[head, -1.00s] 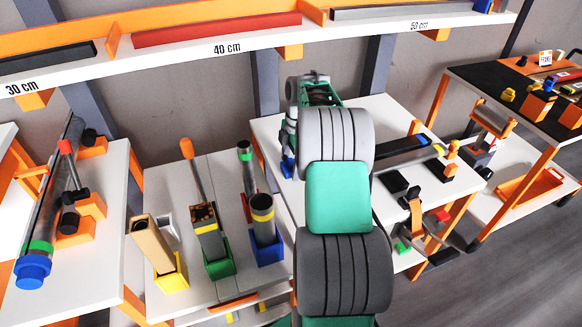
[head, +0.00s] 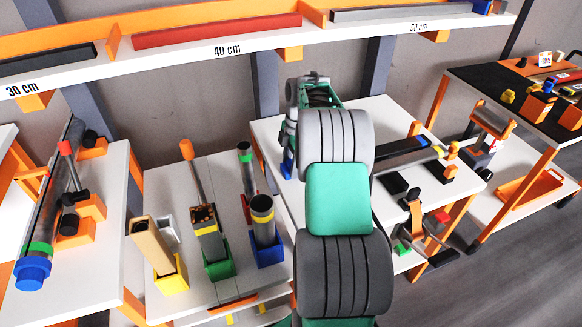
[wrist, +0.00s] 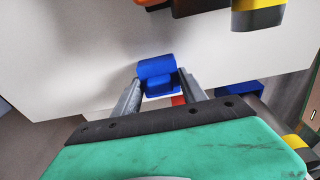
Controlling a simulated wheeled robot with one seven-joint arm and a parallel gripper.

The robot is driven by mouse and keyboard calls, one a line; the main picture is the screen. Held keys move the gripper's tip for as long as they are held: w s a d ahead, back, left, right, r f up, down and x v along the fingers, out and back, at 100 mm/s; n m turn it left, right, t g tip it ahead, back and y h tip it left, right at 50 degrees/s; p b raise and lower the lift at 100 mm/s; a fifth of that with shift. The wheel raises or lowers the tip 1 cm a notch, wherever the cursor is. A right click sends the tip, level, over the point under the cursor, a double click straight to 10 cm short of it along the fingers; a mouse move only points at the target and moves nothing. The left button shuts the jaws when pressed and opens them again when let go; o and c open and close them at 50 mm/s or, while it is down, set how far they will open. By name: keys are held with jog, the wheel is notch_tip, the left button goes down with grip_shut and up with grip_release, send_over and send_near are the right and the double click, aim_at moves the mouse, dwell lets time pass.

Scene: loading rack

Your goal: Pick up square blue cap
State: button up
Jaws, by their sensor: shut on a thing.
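The square blue cap (wrist: 157,68) is in the wrist view, between the fingertips of my gripper (wrist: 161,84). The fingers are shut on it, one on each side. A white tabletop lies behind the cap; I cannot tell whether the cap touches it. In the head view my own arm hides the fingers. A small blue piece (head: 287,166) shows there beside the arm; I cannot tell if it is this cap.
The white table (wrist: 70,60) has its edge close to my gripper. Another blue part (wrist: 240,91) lies right of the fingers. A yellow-and-black piece (wrist: 258,16) is at upper right. In the head view, upright tubes in a blue holder (head: 269,250) and other holders stand left of my arm.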

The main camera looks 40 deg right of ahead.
aim_at(290, 162)
jog(key=shift+r, duration=0.1)
jog(key=shift+r, duration=0.35)
notch_tip(290, 162, up, 2)
jog(key=shift+r, duration=0.25)
jog(key=s+a+r, duration=0.5)
jog(key=s+r, duration=0.4)
jog(key=s, duration=0.4)
jog(key=shift+a+r, duration=0.15)
jog(key=shift+r, duration=0.15)
